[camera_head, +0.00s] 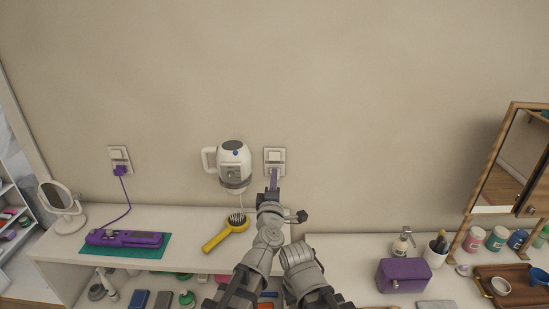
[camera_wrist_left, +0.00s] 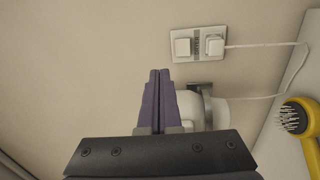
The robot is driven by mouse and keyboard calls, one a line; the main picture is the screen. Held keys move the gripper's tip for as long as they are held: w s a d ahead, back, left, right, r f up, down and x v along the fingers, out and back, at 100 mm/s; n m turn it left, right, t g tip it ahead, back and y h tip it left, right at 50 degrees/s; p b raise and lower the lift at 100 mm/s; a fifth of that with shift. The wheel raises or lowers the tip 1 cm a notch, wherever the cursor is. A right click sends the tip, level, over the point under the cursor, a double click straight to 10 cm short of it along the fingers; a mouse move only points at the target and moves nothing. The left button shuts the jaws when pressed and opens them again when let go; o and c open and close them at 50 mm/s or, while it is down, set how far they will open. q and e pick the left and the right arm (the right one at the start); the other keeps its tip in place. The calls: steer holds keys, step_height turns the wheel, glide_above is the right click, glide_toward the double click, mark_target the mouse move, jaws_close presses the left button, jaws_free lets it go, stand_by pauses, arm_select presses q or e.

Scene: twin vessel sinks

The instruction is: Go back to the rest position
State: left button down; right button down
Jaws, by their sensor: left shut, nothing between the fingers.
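My left gripper (camera_head: 274,174) is raised in front of the wall, its purple fingertips just below the right wall socket (camera_head: 275,156) in the head view. In the left wrist view its two purple fingers (camera_wrist_left: 158,76) are together with nothing between them. The same view shows the socket plate (camera_wrist_left: 199,44) beyond and apart from the fingertips, with a plug in it and a white cord. My right gripper is not in view.
A white wall dryer (camera_head: 235,166) hangs left of the gripper. A yellow brush (camera_head: 226,233) and a purple straightener (camera_head: 124,238) on a green mat lie on the left counter. A purple box (camera_head: 404,275) and pump bottle (camera_head: 402,243) stand right. The wall above is clear.

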arm_select(q)
steer(key=s+f+m+g+h, duration=0.25)
steer(key=f+m+g, duration=0.25)
steer(key=f+m, duration=0.25)
steer(key=s+f+m+g+h, duration=0.2)
steer(key=s+f+m+g, duration=0.25)
steer(key=f+m, duration=0.35)
steer(key=s+a+f+m+g+y, duration=0.1)
steer(key=s+a+f+g+y, duration=0.1)
steer(key=s+a+f+g, duration=0.4)
steer(key=s+a+f+m+g+y, duration=0.1)
steer(key=s+a+f+g+y, duration=0.2)
steer(key=s+a, duration=0.5)
steer(key=s+d+m+g+y, duration=0.1)
steer(key=s+d+m, duration=0.2)
steer(key=d, duration=0.6)
steer(key=s, duration=0.2)
steer(key=shift+s+d, duration=0.3)
steer(key=shift+d, duration=0.1)
steer(key=shift+m+y, duration=0.25)
